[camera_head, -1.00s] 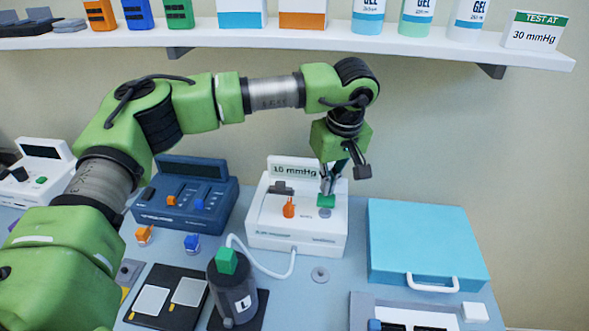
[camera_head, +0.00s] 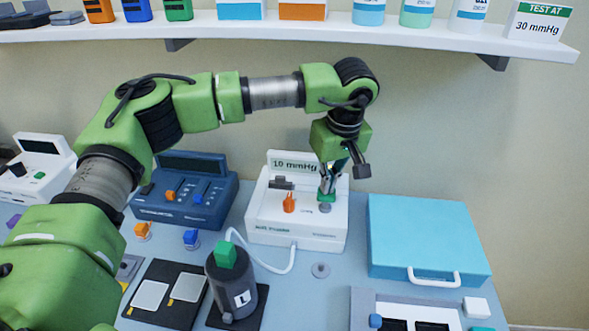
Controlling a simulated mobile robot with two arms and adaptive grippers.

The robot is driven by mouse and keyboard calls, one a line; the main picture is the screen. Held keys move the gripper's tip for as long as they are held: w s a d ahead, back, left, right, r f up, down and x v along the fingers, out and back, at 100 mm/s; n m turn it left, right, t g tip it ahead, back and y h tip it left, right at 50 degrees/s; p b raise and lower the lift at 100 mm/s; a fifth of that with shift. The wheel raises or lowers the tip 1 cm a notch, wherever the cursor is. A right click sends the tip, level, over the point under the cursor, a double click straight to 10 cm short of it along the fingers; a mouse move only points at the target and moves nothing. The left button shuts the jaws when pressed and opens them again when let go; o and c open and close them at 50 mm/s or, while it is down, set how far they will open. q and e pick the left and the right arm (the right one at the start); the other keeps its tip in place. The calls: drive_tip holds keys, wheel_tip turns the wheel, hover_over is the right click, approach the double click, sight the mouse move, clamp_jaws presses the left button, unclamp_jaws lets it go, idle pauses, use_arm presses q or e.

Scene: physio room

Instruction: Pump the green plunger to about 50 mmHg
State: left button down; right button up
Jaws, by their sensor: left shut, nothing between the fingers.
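A white pressure device (camera_head: 297,238) stands at the back of the table, and its display (camera_head: 292,163) reads 10 mmHg. The green plunger (camera_head: 327,198) is on its top at the right, above a grey collar (camera_head: 325,208). My left gripper (camera_head: 328,190) points down at the plunger from above. Its fingers are shut with nothing between them, and the fingertips partly cover the plunger; I cannot tell whether they touch it. An orange knob (camera_head: 289,203) stands left of the plunger. My right gripper is not in view.
A dark cylinder marked L (camera_head: 238,295) with a green top (camera_head: 226,256) stands in front, joined to the device by a white hose (camera_head: 272,272). A blue case (camera_head: 425,235) is at right, a blue console (camera_head: 185,205) at left. A shelf sign (camera_head: 538,22) reads 30 mmHg.

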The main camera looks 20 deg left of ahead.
use_arm(q)
drive_tip(key=shift+f+b, duration=1.15)
drive_tip(key=shift+f, duration=0.7)
drive_tip(key=shift+r+p, duration=1.6)
drive_tip(key=shift+r, duration=0.95)
drive_tip(key=shift+f+b, duration=1.8)
drive_tip(key=shift+f, duration=0.75)
drive_tip(key=shift+r+p, duration=1.6)
drive_tip(key=shift+r, duration=0.95)
drive_tip(key=shift+f, duration=0.15)
